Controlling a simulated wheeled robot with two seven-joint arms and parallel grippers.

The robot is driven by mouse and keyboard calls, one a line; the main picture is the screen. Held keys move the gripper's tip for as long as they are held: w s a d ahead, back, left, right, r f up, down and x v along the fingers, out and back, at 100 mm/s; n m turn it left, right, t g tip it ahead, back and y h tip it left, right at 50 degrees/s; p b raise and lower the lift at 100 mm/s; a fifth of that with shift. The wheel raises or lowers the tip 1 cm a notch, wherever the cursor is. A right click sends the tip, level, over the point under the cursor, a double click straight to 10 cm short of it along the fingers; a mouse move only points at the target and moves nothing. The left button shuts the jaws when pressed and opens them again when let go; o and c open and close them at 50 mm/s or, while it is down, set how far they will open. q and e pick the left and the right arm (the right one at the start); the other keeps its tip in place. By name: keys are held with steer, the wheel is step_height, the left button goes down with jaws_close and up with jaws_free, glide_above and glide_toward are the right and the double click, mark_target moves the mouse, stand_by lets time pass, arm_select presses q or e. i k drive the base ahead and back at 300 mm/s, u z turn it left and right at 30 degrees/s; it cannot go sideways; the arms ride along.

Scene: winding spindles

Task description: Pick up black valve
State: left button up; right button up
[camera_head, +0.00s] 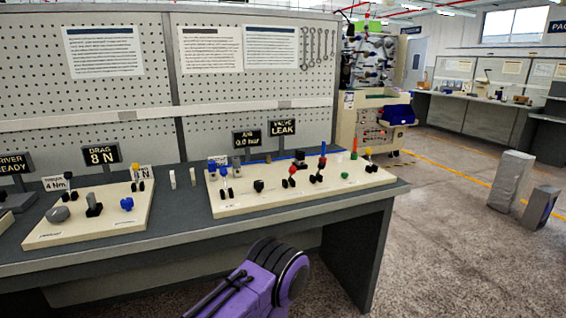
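Several small valve-like parts stand on the right cream board (235,207) on the workbench. A small black piece (258,186) stands near the board's front left. Other parts with black bases carry red or blue tops, such as the red-topped one (291,172) and the tall blue-topped one (321,165). At this size I cannot tell for certain which is the black valve. A purple link of my arm shows at the bottom centre, in front of the bench. Neither of my grippers is in view.
The left cream board (75,236) holds a grey knob (57,214), a black lever piece (94,205) and a blue knob (127,204). Small black signs stand behind the boards. The pegboard (120,95) closes the back. Bare grey bench top (180,215) lies between the boards.

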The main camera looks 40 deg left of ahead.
mark_target(300, 160)
steer(key=u, duration=0.8)
steer(key=i, duration=0.35)
steer(key=u, duration=0.05)
